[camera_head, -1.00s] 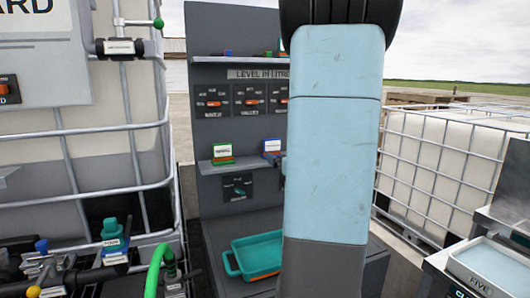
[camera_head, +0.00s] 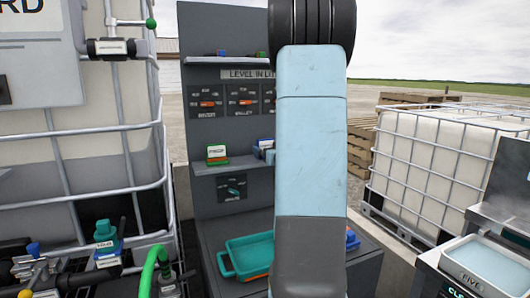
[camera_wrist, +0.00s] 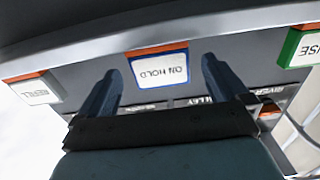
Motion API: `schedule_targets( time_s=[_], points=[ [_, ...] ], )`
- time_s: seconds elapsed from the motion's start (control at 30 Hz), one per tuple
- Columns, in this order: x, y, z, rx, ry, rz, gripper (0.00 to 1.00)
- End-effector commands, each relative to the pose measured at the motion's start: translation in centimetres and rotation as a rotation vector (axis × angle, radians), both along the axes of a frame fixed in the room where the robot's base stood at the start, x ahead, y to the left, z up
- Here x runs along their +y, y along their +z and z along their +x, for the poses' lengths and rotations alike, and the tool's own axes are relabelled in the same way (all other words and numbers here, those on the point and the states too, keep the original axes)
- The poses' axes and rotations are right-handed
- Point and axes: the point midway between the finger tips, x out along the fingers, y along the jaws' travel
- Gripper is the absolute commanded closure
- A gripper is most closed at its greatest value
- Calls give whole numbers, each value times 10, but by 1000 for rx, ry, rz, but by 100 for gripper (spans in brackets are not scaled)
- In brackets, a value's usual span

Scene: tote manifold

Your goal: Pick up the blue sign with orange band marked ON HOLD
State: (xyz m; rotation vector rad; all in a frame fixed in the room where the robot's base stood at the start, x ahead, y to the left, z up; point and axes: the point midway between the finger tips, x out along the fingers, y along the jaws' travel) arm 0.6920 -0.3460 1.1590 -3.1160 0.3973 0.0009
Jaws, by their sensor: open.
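The blue sign with an orange band (camera_wrist: 158,68) shows in the wrist view, its ON HOLD lettering upside down, on a shelf against the grey panel. My gripper (camera_wrist: 163,64) is open, with one dark blue finger on each side of the sign in the picture. Gaps show between the fingers and the sign, and I cannot tell how far the fingers are from it in depth.
A green-framed sign (camera_wrist: 305,48) and an orange-banded sign (camera_wrist: 38,90) flank it in the wrist view. Below the shelf are a dial plate (camera_head: 232,188) and a teal tray (camera_head: 247,256). Caged tanks stand left (camera_head: 90,150) and right (camera_head: 435,165).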

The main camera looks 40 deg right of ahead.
Motion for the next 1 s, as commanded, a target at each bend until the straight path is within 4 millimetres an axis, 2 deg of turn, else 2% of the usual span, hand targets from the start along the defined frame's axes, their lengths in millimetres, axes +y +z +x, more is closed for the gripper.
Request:
schedule_targets(
  time_s=[0.1, 0.3, 0.57, 1.0],
  points=[
    [-4, -1, 18, 0, 2, 0, 0],
    [-9, -1, 37, 0, 0, 0, 0],
    [-10, 0, 39, 0, 0, 0, 0],
    [-11, 0, 38, 0, -1, 0, 40]
  ],
)
